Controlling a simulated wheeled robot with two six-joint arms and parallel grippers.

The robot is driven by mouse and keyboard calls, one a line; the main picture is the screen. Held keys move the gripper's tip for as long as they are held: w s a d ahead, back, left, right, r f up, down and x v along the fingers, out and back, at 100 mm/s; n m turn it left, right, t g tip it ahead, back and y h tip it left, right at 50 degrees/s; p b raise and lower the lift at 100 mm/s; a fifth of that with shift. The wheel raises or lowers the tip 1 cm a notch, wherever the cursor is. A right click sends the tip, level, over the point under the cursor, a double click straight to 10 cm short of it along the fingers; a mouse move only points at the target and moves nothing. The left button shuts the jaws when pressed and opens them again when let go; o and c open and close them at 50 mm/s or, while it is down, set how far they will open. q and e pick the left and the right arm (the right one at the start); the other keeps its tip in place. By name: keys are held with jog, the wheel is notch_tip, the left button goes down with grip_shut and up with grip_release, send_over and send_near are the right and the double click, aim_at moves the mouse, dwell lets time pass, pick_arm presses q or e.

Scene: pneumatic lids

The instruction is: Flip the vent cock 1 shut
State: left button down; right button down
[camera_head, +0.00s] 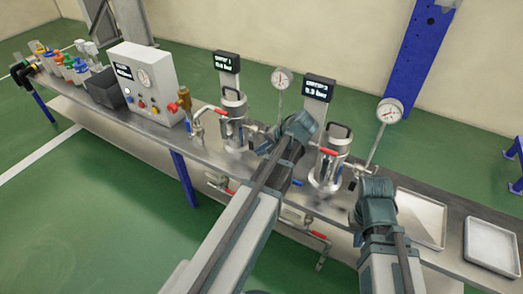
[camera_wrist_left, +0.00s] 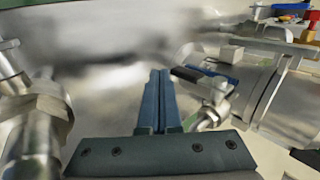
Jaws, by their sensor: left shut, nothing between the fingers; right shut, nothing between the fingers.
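Pressure vessel 1 (camera_head: 233,128) stands upright on the bench, left of my left arm. A silver vessel lies along the right of the left wrist view (camera_wrist_left: 285,100). A small cock with a blue lever (camera_wrist_left: 205,76) sits beside it. My left gripper (camera_wrist_left: 155,75) is shut and empty, its fingertips just left of that lever, with a small gap visible. In the head view my left wrist (camera_head: 295,130) hides the fingers and this cock. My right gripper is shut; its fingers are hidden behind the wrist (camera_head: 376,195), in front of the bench.
Vessel 2 (camera_head: 326,168) stands right of my left wrist, with a blue lever (camera_head: 297,182) low on its left. Red-handled valves (camera_head: 329,152), gauges (camera_head: 282,78) and displays (camera_head: 319,88) crowd the space. Trays (camera_head: 492,246) lie at the right. A metal fitting (camera_wrist_left: 35,130) is close left of my left gripper.

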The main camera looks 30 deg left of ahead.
dwell(0.4)
pick_arm(q)
jog(key=p+v, duration=1)
jog(key=v, duration=0.3)
jog(key=shift+d+r+p, duration=0.2)
jog(key=shift+r+p, duration=0.15)
jog(key=shift+p, duration=0.05)
jog(key=s+d+r+m+h+p, duration=0.1)
jog(key=s+d+r+h+p, duration=0.2)
jog(key=s+d+r+p, duration=0.4)
jog(key=s+d+r+m+h+p, duration=0.2)
jog(key=s+d+r+h+p, duration=0.1)
jog(key=s+d+r+p, duration=0.5)
notch_tip(320, 180, up, 3)
jog(key=d+p, duration=0.3)
jog(key=p, duration=0.4)
jog(key=shift+h+p, duration=0.3)
jog(key=shift+p, duration=0.1)
jog(key=shift+a, duration=0.1)
